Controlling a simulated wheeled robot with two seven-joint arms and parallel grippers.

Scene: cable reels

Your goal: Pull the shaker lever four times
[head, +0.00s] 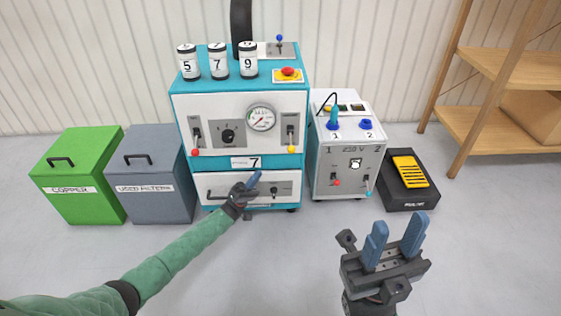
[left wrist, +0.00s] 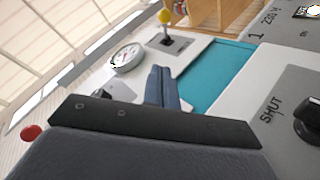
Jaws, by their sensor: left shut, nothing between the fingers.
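The teal and white machine (head: 240,165) carries a red-knobbed lever (head: 195,150) at its front left and a yellow-knobbed lever (head: 291,148) at its front right. A blue-knobbed lever (head: 280,40) stands on its top. The labels beside them are too small to read, so I cannot tell which is the shaker lever. My left gripper (head: 254,178) is shut and empty in front of the lower drawer, below the yellow-knobbed lever and apart from it. In the left wrist view the yellow knob (left wrist: 165,17) shows beyond the shut fingers (left wrist: 160,85). My right gripper (head: 400,222) is open and empty.
A gauge (head: 261,118) and several numbered canisters (head: 218,62) belong to the machine area. A white power unit (head: 340,170) and black box (head: 396,195) stand right. A green bin (head: 80,190) and grey bin (head: 150,200) stand left. The front floor is clear.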

